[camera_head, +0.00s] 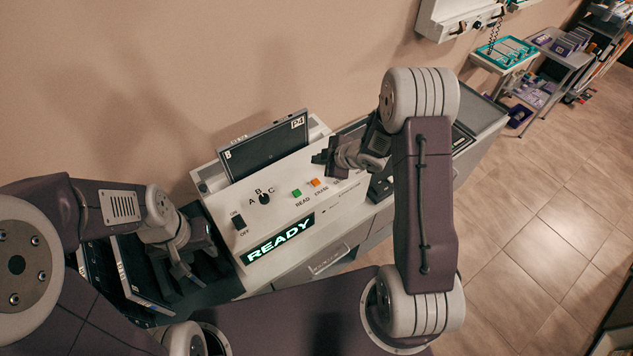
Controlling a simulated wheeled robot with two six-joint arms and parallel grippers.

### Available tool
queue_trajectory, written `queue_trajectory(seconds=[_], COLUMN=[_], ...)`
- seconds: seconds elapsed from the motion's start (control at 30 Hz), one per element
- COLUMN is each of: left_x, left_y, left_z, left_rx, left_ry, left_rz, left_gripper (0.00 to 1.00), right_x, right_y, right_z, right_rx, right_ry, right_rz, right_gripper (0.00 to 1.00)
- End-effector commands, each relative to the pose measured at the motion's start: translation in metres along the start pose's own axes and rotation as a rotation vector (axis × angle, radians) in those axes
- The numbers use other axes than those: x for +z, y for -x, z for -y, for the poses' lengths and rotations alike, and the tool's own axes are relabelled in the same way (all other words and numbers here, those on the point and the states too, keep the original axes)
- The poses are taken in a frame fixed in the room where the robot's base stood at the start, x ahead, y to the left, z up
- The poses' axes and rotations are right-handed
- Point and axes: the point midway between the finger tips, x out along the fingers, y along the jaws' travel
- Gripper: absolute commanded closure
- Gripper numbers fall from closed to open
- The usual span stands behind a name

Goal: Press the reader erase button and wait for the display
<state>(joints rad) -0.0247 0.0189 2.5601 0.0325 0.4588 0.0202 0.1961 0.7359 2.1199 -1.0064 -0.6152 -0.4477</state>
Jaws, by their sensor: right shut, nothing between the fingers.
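The reader (222,205) is a white console against the wall. Its orange button (316,183) labelled ERASE sits right of the green READ button (296,193). The lit display (280,238) on its front reads READY in green. My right gripper (322,158) is shut and empty, above the reader's panel and just behind the orange button in the picture. Whether it touches anything is unclear. My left gripper (186,277) is low at the left, over the dark rack beside the reader; its jaw opening is unclear. Part of the panel's right side is hidden by my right arm.
A dark cassette (265,148) labelled P4 stands in the reader's top slot. An A-B-C knob (264,198) and an ON/OFF switch (238,221) are on the panel. More panels (140,270) stand in the rack at left. Floor (545,220) at right is clear.

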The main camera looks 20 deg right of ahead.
Motion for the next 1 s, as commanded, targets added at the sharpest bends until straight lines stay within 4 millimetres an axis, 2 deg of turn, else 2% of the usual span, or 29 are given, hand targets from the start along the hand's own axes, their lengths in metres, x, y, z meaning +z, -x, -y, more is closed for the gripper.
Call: queue_trajectory(seconds=[0.03, 0.5, 1.0], left_x=[0.001, 0.007, 0.007], left_y=[-0.009, -0.070, -0.073], left_z=[0.000, 0.001, 0.001], left_rx=[0.000, 0.000, 0.000], left_ry=[0.000, 0.000, 0.000], left_rz=[0.000, 0.000, 0.000], left_gripper=[0.61, 0.61, 0.61], right_x=[0.005, 0.038, 0.041], right_y=[-0.007, -0.053, -0.056], right_z=[0.005, 0.038, 0.041], right_rx=[0.000, 0.000, 0.000], right_ry=[0.000, -0.002, -0.001], right_rz=[0.000, 0.000, 0.000], right_gripper=[1.00, 1.00, 1.00])
